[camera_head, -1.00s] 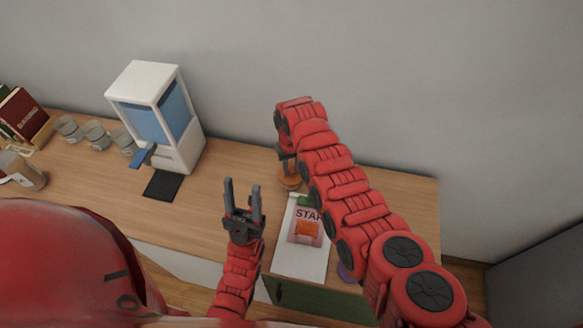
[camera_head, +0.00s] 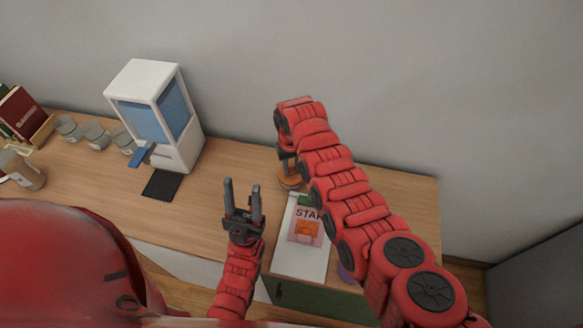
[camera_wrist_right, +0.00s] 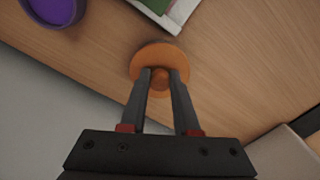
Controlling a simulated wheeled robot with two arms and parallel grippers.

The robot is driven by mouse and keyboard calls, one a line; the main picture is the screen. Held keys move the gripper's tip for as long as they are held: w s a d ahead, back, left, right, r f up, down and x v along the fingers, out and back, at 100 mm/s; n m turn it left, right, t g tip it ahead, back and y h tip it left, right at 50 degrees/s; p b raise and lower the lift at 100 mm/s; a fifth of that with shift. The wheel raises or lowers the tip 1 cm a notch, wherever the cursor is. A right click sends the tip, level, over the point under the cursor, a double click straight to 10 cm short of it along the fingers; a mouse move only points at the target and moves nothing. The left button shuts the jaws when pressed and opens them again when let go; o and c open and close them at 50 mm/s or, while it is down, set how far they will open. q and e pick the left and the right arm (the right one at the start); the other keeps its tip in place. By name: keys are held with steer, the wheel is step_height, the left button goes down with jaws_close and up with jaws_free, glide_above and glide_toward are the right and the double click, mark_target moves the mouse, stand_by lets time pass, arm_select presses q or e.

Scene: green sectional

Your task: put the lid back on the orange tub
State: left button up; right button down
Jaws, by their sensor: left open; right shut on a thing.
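An orange round lid with a knob (camera_wrist_right: 157,54) is in the middle of the right wrist view. My right gripper (camera_wrist_right: 161,76) is shut on its knob. In the head view the lid (camera_head: 291,182) shows just below my right gripper (camera_head: 287,170), near the back of the counter. A dark rim shows past the lid's far edge; I cannot tell whether it is the tub beneath or a shadow. No orange tub shows clearly. My left gripper (camera_head: 243,197) is open and empty, above the counter left of the white sheet.
A purple tub (camera_wrist_right: 54,8) stands near the white tray or sheet (camera_head: 302,262) with a START card (camera_head: 304,214) and an orange patch. A white-and-blue dispenser (camera_head: 157,115), grey jars (camera_head: 96,134) and books (camera_head: 24,112) stand left.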

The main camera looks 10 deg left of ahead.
stand_by(0.3)
steer(key=c, duration=0.6)
jaws_free()
steer(key=shift+o, duration=0.4)
steer(key=o, duration=0.4)
steer(key=shift+o, duration=0.2)
steer(key=shift+r, duration=0.1)
steer(key=shift+r+p, duration=0.8)
steer(key=shift+r, duration=0.45)
steer(key=shift+r+p, duration=0.7)
steer(key=shift+r, duration=1.4)
